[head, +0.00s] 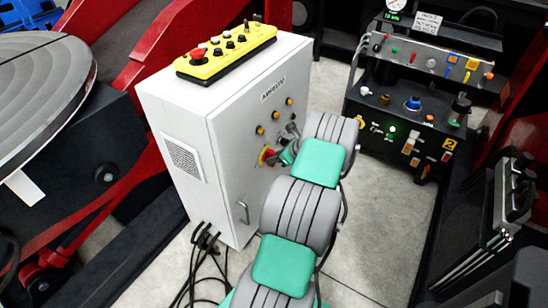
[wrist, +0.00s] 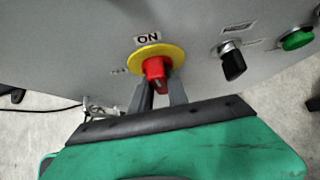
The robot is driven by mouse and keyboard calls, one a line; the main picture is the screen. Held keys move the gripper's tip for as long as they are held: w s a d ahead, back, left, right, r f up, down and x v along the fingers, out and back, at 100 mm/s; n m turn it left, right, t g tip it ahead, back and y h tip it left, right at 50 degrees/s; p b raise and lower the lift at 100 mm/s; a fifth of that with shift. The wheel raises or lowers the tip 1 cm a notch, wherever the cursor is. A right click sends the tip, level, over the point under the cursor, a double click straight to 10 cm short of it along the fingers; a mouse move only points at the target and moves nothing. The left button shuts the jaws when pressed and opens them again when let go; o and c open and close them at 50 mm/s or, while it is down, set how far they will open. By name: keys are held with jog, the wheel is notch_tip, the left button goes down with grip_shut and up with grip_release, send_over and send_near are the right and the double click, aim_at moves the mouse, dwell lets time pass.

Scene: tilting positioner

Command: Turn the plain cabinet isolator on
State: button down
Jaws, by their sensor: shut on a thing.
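The plain cabinet (head: 235,120) is a pale grey box in the middle of the head view. Its isolator is a red handle (wrist: 156,73) on a round yellow plate (wrist: 145,54), also seen low on the cabinet front in the head view (head: 267,156). An ON label (wrist: 148,38) sits just above the plate; a smaller label (wrist: 118,71) to its left is too blurred to read. My gripper (wrist: 160,90) has its two grey fingers on either side of the red handle, shut on it. The handle points roughly up and down in the wrist view. My arm partly covers the cabinet front in the head view.
A black selector knob (wrist: 232,64) and a green button (wrist: 297,39) sit right of the isolator. A yellow pendant (head: 226,52) lies on the cabinet top. Cables (head: 205,270) trail at its foot. A dark control rack (head: 410,110) stands at right.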

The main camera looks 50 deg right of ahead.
dwell(0.5)
jog(key=c, duration=1.3)
grip_release()
jog(key=v, duration=0.7)
jog(key=shift+s+d+r+p, duration=0.1)
jog(key=shift+s+r+p, duration=0.2)
jog(key=shift+p, duration=0.05)
